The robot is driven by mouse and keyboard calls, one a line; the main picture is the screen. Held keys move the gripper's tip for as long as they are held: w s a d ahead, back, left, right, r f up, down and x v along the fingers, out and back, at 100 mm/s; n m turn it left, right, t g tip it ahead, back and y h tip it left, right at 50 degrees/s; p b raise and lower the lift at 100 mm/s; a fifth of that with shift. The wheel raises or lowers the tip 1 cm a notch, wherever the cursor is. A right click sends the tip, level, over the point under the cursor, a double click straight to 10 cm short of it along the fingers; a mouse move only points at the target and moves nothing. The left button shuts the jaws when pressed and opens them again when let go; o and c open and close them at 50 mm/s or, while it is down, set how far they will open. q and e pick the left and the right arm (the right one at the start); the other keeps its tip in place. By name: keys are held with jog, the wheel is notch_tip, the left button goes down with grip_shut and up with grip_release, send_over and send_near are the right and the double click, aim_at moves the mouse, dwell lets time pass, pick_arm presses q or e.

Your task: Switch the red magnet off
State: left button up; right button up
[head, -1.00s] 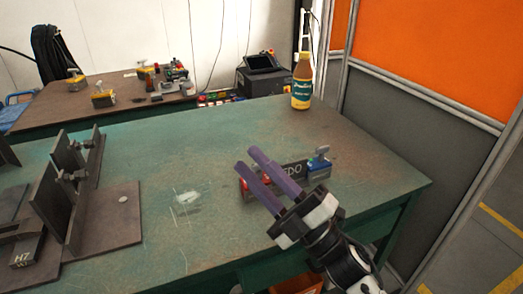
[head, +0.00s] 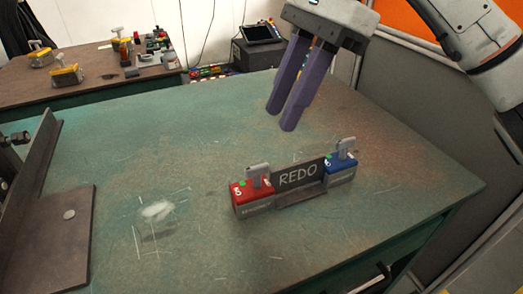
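A blue magnet (head: 341,170) with a similar lever stands at the plate's right end. My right gripper (head: 281,117), with purple fingers, hangs above the table behind the REDO plate. Its fingers are a little apart with nothing between them, and it touches neither magnet. My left gripper is out of view.
A steel fixture with an upright plate (head: 35,185) stands on the table at the left. The green table (head: 150,130) is clear between it and the magnets. A back bench (head: 95,90) holds yellow magnets and tools. A grey partition (head: 440,125) borders the right.

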aim_at(257, 166)
jog(key=b+x, duration=0.1)
jog(key=x, duration=0.8)
jog(key=shift+s+a+f+b, duration=0.2)
jog(key=shift+a+f+b, duration=0.05)
jog(key=shift+f+b, duration=0.1)
grip_shut()
